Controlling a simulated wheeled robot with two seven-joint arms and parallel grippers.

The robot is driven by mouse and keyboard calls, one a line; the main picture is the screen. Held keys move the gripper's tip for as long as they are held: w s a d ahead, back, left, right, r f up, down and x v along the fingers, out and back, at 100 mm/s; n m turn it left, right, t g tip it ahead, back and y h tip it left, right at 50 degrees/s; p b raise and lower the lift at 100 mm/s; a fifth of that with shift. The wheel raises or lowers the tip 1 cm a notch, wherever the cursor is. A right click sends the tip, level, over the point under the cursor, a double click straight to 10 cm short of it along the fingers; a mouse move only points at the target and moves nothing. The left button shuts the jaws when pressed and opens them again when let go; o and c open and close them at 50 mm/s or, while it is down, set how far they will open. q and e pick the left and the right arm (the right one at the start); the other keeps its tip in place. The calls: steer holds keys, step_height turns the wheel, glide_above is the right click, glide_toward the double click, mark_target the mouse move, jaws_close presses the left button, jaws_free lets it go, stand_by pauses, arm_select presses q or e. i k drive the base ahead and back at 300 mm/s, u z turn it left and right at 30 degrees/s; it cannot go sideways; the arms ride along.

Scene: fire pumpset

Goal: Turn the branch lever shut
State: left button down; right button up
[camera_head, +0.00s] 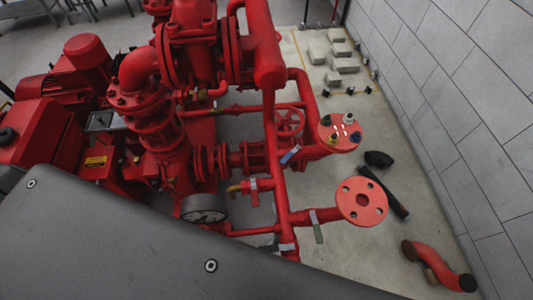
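A short red branch pipe (315,216) leaves the upright red pipe and ends in a round red flange (362,187) with bolt holes. A grey-green lever (318,233) on this branch points down in the picture, across the pipe. A blue-handled lever (290,155) sits higher, slanted, near a red handwheel (289,122). A small valve with a pale handle (254,190) is on a thin side pipe. I cannot tell for certain which lever the task names. Neither gripper shows, and nothing is seen touching the levers.
Red pump pipework and a motor (85,62) fill the left and middle. A pressure gauge (204,208) faces up. A black elbow (379,159), a dark pipe (385,193) and a red bent pipe (438,265) lie on the floor. A grey tiled wall (450,90) bounds the right.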

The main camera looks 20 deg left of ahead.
mark_target(284, 160)
steer(key=u, duration=1.45)
steer(key=k, duration=0.55)
steer(key=z, duration=1.4)
steer(key=i, duration=0.55)
steer(key=z, duration=0.05)
